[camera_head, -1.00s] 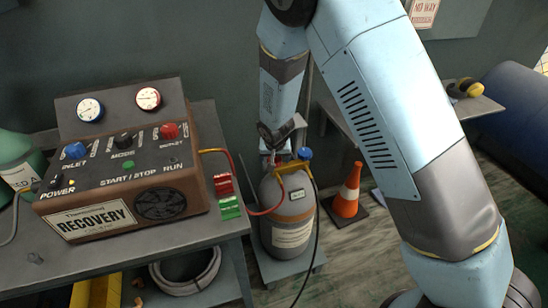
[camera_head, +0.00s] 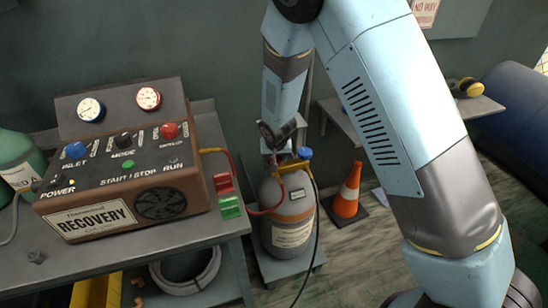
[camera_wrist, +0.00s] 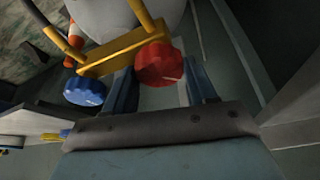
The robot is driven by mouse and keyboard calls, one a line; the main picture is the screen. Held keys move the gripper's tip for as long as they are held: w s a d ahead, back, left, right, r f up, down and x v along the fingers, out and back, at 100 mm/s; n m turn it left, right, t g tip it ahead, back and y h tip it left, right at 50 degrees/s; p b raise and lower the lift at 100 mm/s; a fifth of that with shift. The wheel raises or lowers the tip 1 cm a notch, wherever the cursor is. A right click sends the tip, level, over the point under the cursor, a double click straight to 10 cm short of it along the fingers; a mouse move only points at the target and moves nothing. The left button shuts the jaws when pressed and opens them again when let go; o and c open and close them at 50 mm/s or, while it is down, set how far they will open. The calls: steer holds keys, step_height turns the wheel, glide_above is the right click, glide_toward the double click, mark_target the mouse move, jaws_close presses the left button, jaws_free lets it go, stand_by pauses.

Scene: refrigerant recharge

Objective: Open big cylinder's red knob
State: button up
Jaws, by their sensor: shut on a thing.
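The big cylinder (camera_head: 287,222) is grey and stands upright on a low platform beside the table, in the middle of the head view. Its top has a yellow valve frame (camera_wrist: 112,55) and a blue knob (camera_head: 305,153), which also shows in the wrist view (camera_wrist: 84,91). The red knob (camera_wrist: 158,63) sits at the other end of the yellow frame. My gripper (camera_wrist: 160,78) has one blue finger on each side of the red knob and is shut on it. In the head view my wrist hides the red knob.
The recovery machine (camera_head: 130,165) stands on the table (camera_head: 200,250) to the left. An orange cone (camera_head: 348,192) stands on the floor to the right.

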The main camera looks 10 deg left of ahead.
steer(key=n+y, duration=0.1)
steer(key=n, duration=0.1)
steer(key=n+g, duration=0.1)
steer(key=n, duration=0.2)
steer(key=shift+w+d+y, duration=0.1)
steer(key=shift+y, duration=0.3)
steer(key=shift+n+g+y, duration=0.5)
steer(key=shift+n+g, duration=0.3)
steer(key=shift+n, duration=1.8)
steer(key=o, duration=1.1)
steer(key=shift+c, duration=0.2)
steer(key=shift+d+r, duration=0.1)
steer(key=shift+r, duration=0.05)
steer(key=shift+d+r, duration=0.1)
steer(key=shift+r, duration=0.2)
steer(key=v, duration=1.2)
steer(key=shift+d+r, duration=0.15)
steer(key=shift+r, duration=0.2)
